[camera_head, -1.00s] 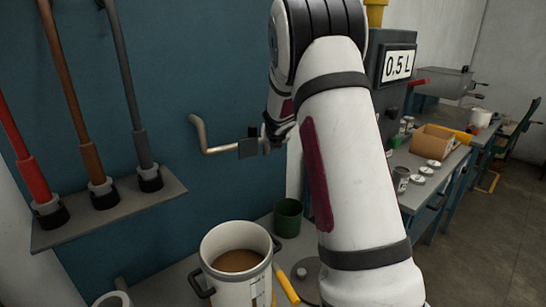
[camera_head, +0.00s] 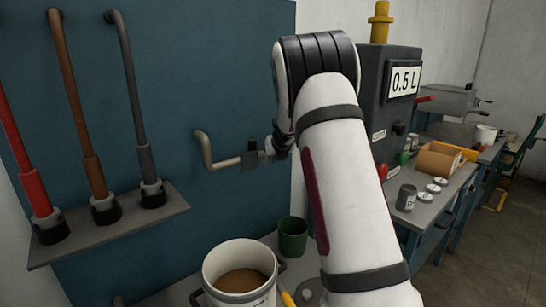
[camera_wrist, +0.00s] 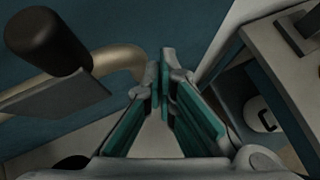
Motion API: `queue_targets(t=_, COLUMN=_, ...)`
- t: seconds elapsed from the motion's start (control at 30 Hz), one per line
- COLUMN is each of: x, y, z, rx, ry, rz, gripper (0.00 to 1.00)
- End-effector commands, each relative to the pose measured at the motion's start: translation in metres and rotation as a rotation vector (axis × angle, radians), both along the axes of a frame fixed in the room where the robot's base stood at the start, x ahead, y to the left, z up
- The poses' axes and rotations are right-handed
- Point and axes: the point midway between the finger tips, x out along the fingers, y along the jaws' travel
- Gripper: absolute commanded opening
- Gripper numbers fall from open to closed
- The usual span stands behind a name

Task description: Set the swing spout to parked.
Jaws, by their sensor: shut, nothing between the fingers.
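The swing spout (camera_head: 225,162) is a bent beige pipe in front of the blue wall panel, with a dark block and small upright handle (camera_head: 250,150) on it. In the wrist view the pipe (camera_wrist: 118,60) curves left of my fingers, with a dark rounded knob (camera_wrist: 45,40) and grey plate nearer the camera. My gripper (camera_head: 270,150) is at the right end of the spout, mostly hidden by my arm in the head view. In the wrist view its teal-padded fingers (camera_wrist: 164,75) are shut and empty, close beside the pipe. I cannot tell whether they touch it.
A white pot (camera_head: 240,258) of brown liquid stands below the spout, beside a green cup (camera_head: 292,236). Red, brown and grey pipes rise from a shelf (camera_head: 110,225) at left. A dark 0.5 L box (camera_head: 392,120) and cluttered bench stand right. Open floor lies far right.

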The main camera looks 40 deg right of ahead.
Motion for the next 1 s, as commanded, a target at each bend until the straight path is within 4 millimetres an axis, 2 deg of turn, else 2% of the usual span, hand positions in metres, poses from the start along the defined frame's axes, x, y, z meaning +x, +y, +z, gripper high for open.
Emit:
queue_targets(t=0.17, x=-0.009, y=0.004, z=0.009, rx=-0.001, ry=-0.001, rz=-0.001, gripper=0.00)
queue_targets(t=0.5, x=-0.055, y=0.023, z=0.051, rx=-0.002, ry=-0.002, rz=0.001, gripper=0.00)
queue_targets(t=0.7, x=-0.076, y=0.032, z=0.070, rx=-0.002, ry=-0.002, rz=0.002, gripper=0.00)
queue_targets(t=1.0, x=-0.086, y=0.035, z=0.076, rx=0.000, ry=0.000, rz=0.000, gripper=0.00)
